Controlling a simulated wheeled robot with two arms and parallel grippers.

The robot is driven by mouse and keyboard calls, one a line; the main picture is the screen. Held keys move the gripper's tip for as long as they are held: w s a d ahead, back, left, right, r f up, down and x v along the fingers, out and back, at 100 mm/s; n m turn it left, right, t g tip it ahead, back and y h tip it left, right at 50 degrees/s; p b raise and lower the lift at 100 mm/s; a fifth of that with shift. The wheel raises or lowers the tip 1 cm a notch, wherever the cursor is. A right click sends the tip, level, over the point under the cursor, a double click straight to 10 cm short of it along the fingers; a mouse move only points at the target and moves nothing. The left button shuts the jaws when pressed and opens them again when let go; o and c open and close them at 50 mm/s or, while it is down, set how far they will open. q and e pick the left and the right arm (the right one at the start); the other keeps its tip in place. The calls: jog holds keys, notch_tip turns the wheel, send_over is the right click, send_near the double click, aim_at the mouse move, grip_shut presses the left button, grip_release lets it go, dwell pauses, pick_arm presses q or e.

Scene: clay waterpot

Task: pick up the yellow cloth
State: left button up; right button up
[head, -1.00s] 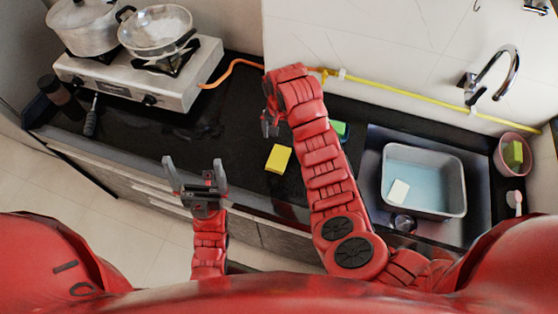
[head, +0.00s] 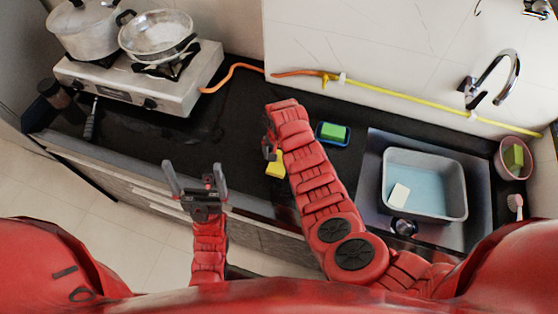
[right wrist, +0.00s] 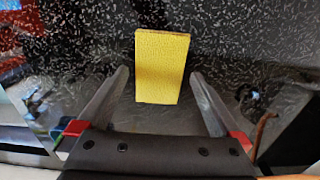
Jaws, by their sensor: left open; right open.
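The yellow cloth (head: 275,166) is a small flat rectangular block on the black counter near its front edge. In the head view my right arm partly covers it. In the right wrist view the whole yellow cloth (right wrist: 162,66) shows between and beyond the two fingers. My right gripper (right wrist: 160,95) is open and empty, with a finger on either side of the line to the cloth. In the head view my right gripper (head: 268,150) is close to the cloth. My left gripper (head: 193,182) is open and empty in front of the counter, left of the cloth.
A green sponge (head: 334,132) lies in a blue dish right of my right arm. A sink holds a grey basin (head: 466,205) of water. A stove (head: 190,88) with a pot (head: 82,27) and a pan (head: 156,30) stands at left. The counter (head: 225,125) between is clear.

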jog(key=shift+f, duration=0.65)
jog(key=shift+c, duration=0.2)
jog(key=c, duration=1.1)
jog(key=shift+r, duration=0.15)
